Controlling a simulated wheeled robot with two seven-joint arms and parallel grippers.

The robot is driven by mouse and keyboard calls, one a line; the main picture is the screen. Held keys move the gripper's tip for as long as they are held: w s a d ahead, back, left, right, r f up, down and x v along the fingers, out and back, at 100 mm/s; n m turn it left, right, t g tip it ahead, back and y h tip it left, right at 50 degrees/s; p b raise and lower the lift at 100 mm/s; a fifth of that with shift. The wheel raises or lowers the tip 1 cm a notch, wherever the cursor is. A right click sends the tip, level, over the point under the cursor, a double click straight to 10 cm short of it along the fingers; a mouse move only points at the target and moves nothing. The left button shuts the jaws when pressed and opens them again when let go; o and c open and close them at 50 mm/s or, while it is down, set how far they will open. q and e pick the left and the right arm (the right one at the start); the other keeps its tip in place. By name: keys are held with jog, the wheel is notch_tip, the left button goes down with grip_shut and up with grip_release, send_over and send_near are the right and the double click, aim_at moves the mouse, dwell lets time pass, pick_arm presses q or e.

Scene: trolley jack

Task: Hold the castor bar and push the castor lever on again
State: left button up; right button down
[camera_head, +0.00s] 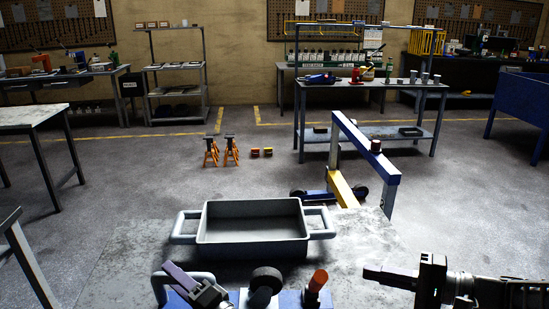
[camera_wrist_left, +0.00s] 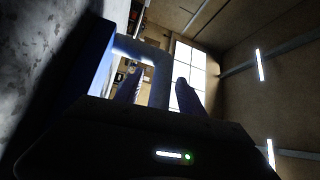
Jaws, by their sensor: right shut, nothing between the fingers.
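The castor bar (camera_head: 196,274), a grey arch, stands at the bottom of the head view on the blue jack part (camera_head: 290,299). The left wrist view also shows the bar (camera_wrist_left: 158,82). My left gripper (camera_head: 180,277) is at the bar, partly covering it. In the left wrist view its two fingers (camera_wrist_left: 158,92) stand apart with the bar between them, and gaps show beside it. The lever with an orange-red end (camera_head: 319,279) stands right of the dark castor wheel (camera_head: 265,281). My right gripper (camera_head: 372,272) is shut and empty, right of the lever and apart from it.
A grey tray (camera_head: 250,249) with two side handles sits on the worn grey tabletop (camera_head: 130,255) behind the jack part. A blue and yellow frame (camera_head: 365,150) stands on the floor beyond. The tabletop between lever and right gripper looks clear.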

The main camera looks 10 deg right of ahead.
pick_arm(q)
jog(key=shift+o, duration=0.2)
jog(key=v, duration=1.2)
